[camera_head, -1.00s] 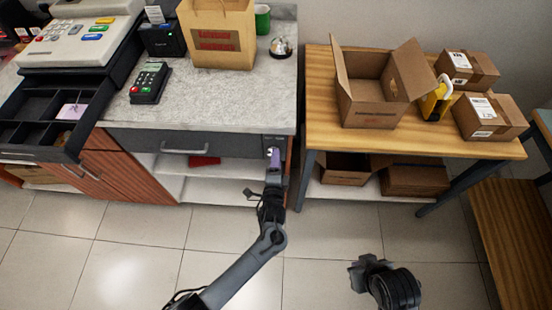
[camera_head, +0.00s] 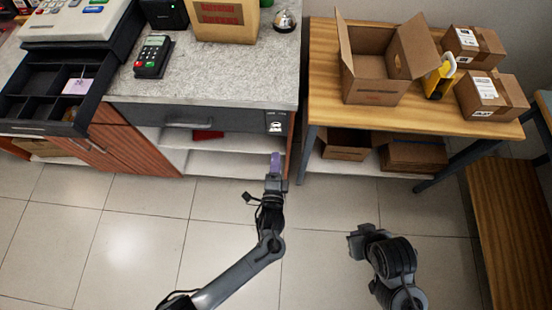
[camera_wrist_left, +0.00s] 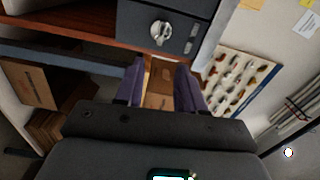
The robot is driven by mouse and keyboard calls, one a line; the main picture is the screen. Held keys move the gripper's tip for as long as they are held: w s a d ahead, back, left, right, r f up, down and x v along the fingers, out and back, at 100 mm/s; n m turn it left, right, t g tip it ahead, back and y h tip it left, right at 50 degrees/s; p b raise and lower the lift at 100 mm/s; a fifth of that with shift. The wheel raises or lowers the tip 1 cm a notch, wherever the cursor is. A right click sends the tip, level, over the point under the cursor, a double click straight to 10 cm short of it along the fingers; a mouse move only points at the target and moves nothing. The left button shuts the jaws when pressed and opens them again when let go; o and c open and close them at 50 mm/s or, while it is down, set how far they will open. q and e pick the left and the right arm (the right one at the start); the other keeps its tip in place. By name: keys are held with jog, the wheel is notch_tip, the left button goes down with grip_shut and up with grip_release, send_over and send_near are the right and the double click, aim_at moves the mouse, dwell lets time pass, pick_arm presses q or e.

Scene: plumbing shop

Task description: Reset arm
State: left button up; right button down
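My left gripper (camera_head: 275,163) is in front of the counter's right end, over the floor and apart from the counter front. In the left wrist view its two purple fingers (camera_wrist_left: 160,85) stand apart with a gap between them and nothing held. Part of my right arm (camera_head: 385,260) shows at the lower right in the head view, over the floor. Its fingers cannot be made out. The grey drawer (camera_head: 225,118) under the countertop looks shut.
The cash drawer (camera_head: 40,110) is pulled out at the left. A card reader (camera_head: 152,57) stands on the counter (camera_head: 225,75). A wooden table (camera_head: 420,118) at the right bears an open carton (camera_head: 375,85) and taped boxes (camera_head: 490,97). The tiled floor is clear.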

pick_arm(q)
jog(key=s+a+f+n+g+y, duration=0.3)
jog(key=s+a+f+n+g, duration=0.3)
jog(key=s+a, duration=0.5)
jog(key=s+a+r+n+g+h, duration=0.2)
jog(key=s+a+r+n+g, duration=0.6)
jog(key=s+a+r+n, duration=0.4)
notch_tip(320, 180, up, 34)
jog(key=s+m+p, duration=0.1)
jog(key=p, duration=3.1)
jog(key=shift+s+d+f+m+p, duration=0.2)
jog(key=shift+s+d+m+p, duration=0.1)
jog(key=shift+d+m, duration=0.15)
